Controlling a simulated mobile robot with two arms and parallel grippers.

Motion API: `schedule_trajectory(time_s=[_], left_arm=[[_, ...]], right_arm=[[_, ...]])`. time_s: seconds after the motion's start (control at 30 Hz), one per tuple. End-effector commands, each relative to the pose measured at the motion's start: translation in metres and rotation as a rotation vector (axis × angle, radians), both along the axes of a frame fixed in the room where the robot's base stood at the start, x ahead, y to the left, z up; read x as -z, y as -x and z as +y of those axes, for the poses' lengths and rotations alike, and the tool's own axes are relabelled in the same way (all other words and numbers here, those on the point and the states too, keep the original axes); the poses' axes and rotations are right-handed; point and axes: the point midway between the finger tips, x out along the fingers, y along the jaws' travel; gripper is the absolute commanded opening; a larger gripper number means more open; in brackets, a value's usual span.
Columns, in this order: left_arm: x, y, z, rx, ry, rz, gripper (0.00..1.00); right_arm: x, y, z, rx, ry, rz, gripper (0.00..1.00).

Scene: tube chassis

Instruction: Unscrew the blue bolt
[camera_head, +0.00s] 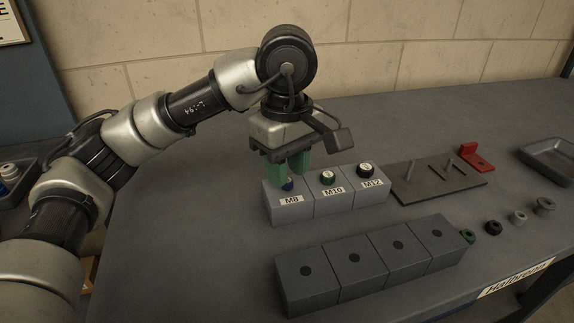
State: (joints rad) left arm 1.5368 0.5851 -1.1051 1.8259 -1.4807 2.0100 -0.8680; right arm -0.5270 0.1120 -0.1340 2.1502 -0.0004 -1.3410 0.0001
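The blue bolt (287,184) sits in the top of the grey block labelled M8 (289,206), the leftmost of three joined blocks. Only part of its blue head shows below the fingers. My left gripper (291,178) points straight down over it, its green fingertips at the height of the head. The fingers partly hide the bolt, and I cannot tell whether they touch it. My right gripper is not in view.
A green bolt (327,177) in the M10 block and a black bolt (366,169) in the M12 block stand close on the right. A row of grey blocks with holes (337,276) lies in front. A plate with pins (412,188), a red bracket (478,156) and loose nuts (519,217) are farther right.

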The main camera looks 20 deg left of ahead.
Motion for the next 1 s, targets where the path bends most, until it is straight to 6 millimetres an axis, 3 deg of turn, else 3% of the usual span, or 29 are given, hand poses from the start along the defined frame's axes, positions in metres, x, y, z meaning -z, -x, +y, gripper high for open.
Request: schedule_trajectory(time_s=[0.1,0.37,0.7,1.0], left_arm=[[0.0001,-0.0001,0.0001,0.134,0.0,0.0,0.33],[0.0,-0.0001,0.0001,0.278,0.0,0.0,0.33],[0.0,-0.0001,0.0001,0.734,0.0,0.0,0.33],[0.0,0.0,0.0,0.919,0.0,0.0,0.33]], right_arm=[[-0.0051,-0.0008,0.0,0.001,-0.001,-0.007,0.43],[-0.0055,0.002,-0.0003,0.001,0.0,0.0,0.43],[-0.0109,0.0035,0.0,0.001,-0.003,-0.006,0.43],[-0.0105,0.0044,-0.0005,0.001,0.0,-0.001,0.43]])
